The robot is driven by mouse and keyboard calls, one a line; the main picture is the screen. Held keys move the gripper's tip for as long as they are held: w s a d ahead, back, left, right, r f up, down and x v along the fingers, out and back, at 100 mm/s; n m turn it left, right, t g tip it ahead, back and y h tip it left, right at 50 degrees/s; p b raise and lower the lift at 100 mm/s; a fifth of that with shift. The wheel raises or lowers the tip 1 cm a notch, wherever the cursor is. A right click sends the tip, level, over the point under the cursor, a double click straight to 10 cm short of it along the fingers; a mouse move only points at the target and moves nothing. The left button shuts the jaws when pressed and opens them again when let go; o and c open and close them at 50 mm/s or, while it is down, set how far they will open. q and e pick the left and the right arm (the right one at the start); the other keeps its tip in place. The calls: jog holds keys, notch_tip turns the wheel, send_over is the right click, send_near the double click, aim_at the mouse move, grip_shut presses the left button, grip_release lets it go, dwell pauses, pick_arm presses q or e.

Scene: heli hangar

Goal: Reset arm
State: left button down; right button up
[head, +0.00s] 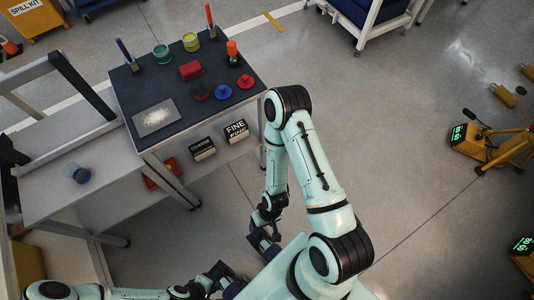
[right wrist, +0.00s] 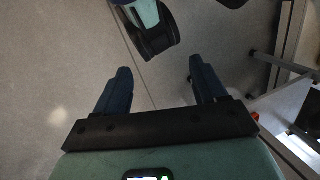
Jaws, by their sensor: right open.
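My right arm (head: 312,165) reaches down through the middle of the head view, in front of the workbench. In the right wrist view my right gripper (right wrist: 160,66) is open, its two dark fingers wide apart with nothing between them, over grey floor. In the head view it is small and partly hidden by my arm. My left arm comes in low from the left, and my left gripper (head: 226,283) is at the bottom edge, near my base. Its fingers are too small and dark to tell open from shut.

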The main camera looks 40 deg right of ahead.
jog(key=shift+g, duration=0.6)
jog(key=s, duration=0.2)
jog(key=s+a, duration=0.1)
jog(key=shift+s+a+f, duration=0.1)
jog(key=shift+s+f, duration=0.15)
jog(key=shift+s, duration=0.15)
pick_arm(q)
notch_tip(320, 180, up, 7)
jog(key=w+p, duration=0.2)
jog(key=p, duration=0.4)
jog(key=shift+w+p, duration=0.3)
jog(key=shift+p, duration=0.1)
pick_arm(e)
notch_tip(320, 180, up, 7)
jog(key=w, duration=0.2)
jog(key=shift+w, duration=0.35)
pick_arm(q)
jog(key=shift+r, duration=0.1)
pick_arm(e)
jog(key=shift+r, duration=0.1)
pick_arm(q)
jog(key=shift+w, duration=0.1)
